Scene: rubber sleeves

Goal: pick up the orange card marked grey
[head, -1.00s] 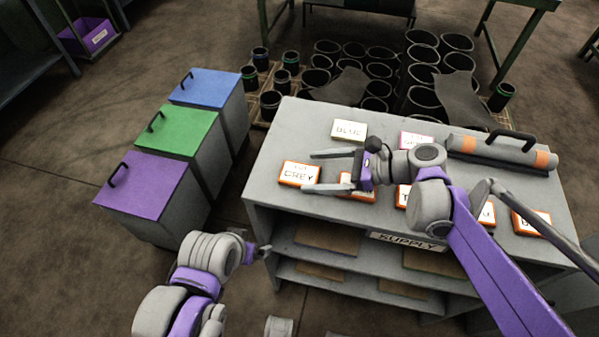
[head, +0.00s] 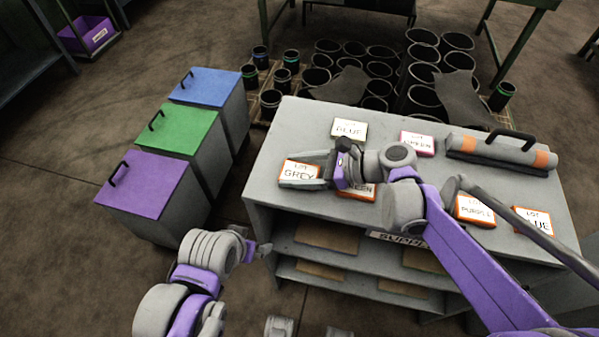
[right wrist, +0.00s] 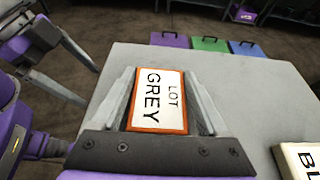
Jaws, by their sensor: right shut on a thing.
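The orange-edged card marked GREY (head: 299,173) lies at the left end of the grey supply shelf's top (head: 290,125). It also shows in the right wrist view (right wrist: 158,100), between the two fingers. My right gripper (head: 308,170) is shut on this card, one finger along each long side. In the right wrist view the gripper (right wrist: 160,95) covers the card's near end. The card seems to rest on the top; I see no clear gap under it. My left gripper (head: 262,250) is low, left of the shelf front, empty-looking; its fingers are too small to judge.
Other cards lie close by: a white-edged BLUE card (head: 349,129), a pink-edged card (head: 417,143), an orange-edged card partly hidden under my right wrist (head: 357,191), PURPLE (head: 475,210) and another BLUE (head: 534,221). A grey roll (head: 503,152) lies at the right. Lidded bins (head: 150,185) stand left.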

